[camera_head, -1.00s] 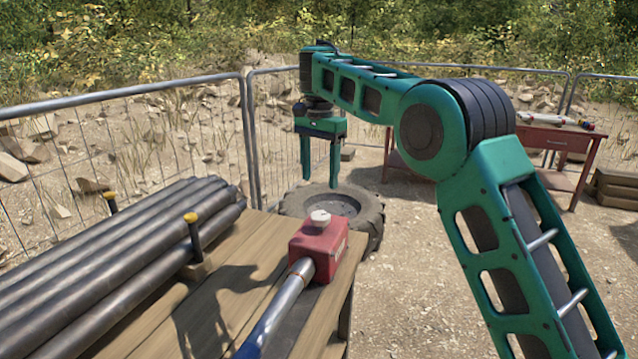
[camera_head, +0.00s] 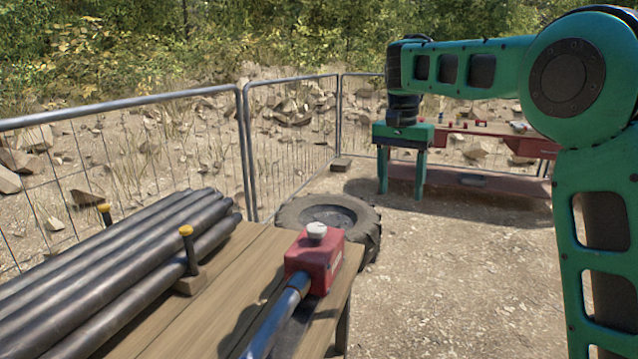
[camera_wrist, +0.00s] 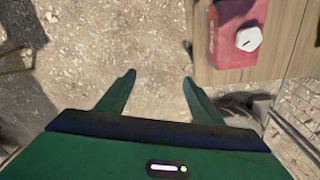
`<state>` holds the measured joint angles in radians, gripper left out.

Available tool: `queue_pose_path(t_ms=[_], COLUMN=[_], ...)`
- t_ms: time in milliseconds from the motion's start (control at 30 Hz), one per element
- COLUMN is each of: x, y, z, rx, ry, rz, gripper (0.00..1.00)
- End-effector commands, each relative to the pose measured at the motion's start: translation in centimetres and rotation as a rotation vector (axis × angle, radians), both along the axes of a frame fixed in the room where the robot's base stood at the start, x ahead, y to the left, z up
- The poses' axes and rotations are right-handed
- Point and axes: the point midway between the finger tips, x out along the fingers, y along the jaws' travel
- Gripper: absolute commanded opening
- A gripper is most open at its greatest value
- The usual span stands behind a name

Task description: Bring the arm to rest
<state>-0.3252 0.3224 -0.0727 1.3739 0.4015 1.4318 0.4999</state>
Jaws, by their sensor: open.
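My gripper (camera_head: 401,194) hangs at the end of my green arm, fingers pointing down, in the head view. It is to the right of the wooden table and the tyre, over gravel ground. The two fingers are apart with nothing between them. In the wrist view the gripper (camera_wrist: 158,84) shows the same spread fingers over bare gravel. My arm reaches in from the right edge, bent at a large round joint.
A wooden table (camera_head: 238,262) bears dark pipes (camera_head: 120,252) and a red box (camera_head: 314,262) with a white cap and a blue-handled bar. A tyre (camera_head: 366,232) lies behind it. A red bench (camera_head: 500,143) stands at the back. Mesh fencing (camera_head: 292,135) encloses the left and back.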

Motion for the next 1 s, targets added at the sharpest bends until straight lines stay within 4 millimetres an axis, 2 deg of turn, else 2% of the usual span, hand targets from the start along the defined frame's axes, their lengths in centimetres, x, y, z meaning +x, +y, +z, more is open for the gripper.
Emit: queue_pose_path(t_ms=[33,200,300,367,500,633,800,900,1000], x=[-1.7,-7.7,-11.8,-14.5,-21.2,-27.7,-35.4,-38.6,-40.7], y=[-2.9,-10.6,-14.4,-16.4,-20.0,-22.1,-22.7,-22.4,-22.1], z=[0.2,-0.4,-1.3,-1.9,-4.0,-6.6,-10.5,-12.4,-13.8], rx=[-0.005,-0.017,-0.018,-0.015,-0.003,0.016,0.049,0.065,0.077], ry=[0.002,0.011,0.018,0.021,0.029,0.031,0.027,0.023,0.020], rz=[-0.006,0.004,0.012,0.015,0.026,0.038,0.059,0.069,0.077], gripper=[0.60,0.60,0.60,0.60,0.60,0.60,0.60,0.60,0.60])
